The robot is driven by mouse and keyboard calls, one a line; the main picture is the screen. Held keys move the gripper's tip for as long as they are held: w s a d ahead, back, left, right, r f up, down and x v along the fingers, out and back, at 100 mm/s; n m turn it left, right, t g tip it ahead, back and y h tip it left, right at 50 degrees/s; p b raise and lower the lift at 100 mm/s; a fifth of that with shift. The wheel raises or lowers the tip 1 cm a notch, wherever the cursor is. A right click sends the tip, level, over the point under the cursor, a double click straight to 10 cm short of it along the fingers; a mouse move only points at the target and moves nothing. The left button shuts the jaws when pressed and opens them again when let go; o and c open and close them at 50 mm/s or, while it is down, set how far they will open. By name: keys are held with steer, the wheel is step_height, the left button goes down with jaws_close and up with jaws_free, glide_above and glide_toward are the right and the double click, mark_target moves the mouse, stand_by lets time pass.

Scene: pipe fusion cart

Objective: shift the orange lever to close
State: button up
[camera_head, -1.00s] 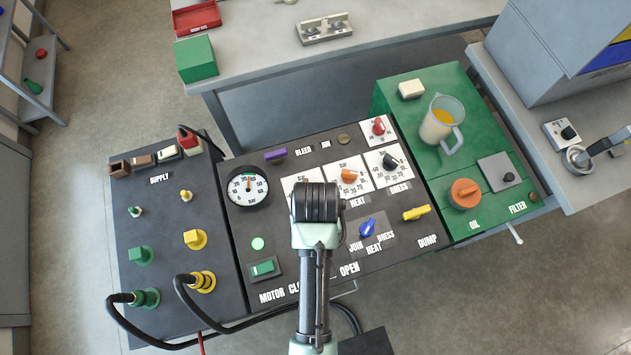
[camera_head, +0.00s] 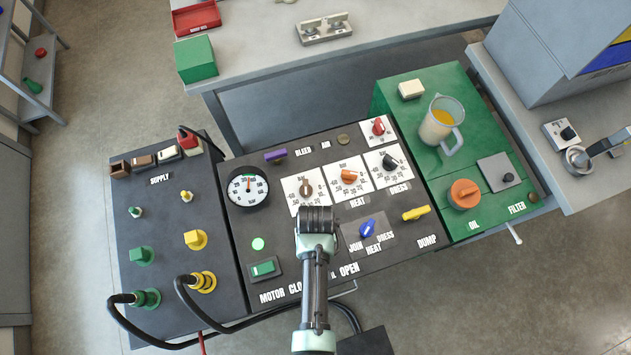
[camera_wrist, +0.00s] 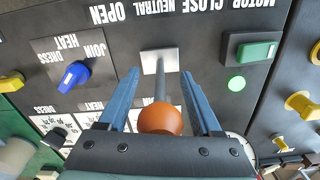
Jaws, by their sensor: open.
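The orange lever knob (camera_wrist: 160,119) shows in the wrist view as a ball on a grey rod rising from a pale plate (camera_wrist: 158,61). The plate lies by the word NEUTRAL, with CLOSE on one side and OPEN on the other. My gripper (camera_wrist: 160,74) is open, with one blue finger on each side of the rod and knob. I cannot tell whether either finger touches them. In the head view my arm hides the lever and my fingers.
A green motor switch (camera_wrist: 257,50) with a lit green lamp (camera_wrist: 236,84) and a blue join/dress knob (camera_wrist: 74,75) flank the lever. The head view shows a gauge (camera_head: 248,187), dials, a yellow dump handle (camera_head: 416,213) and a jug (camera_head: 441,127) on the green unit.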

steer(key=shift+c, duration=0.3)
jaws_close()
stand_by(1.1)
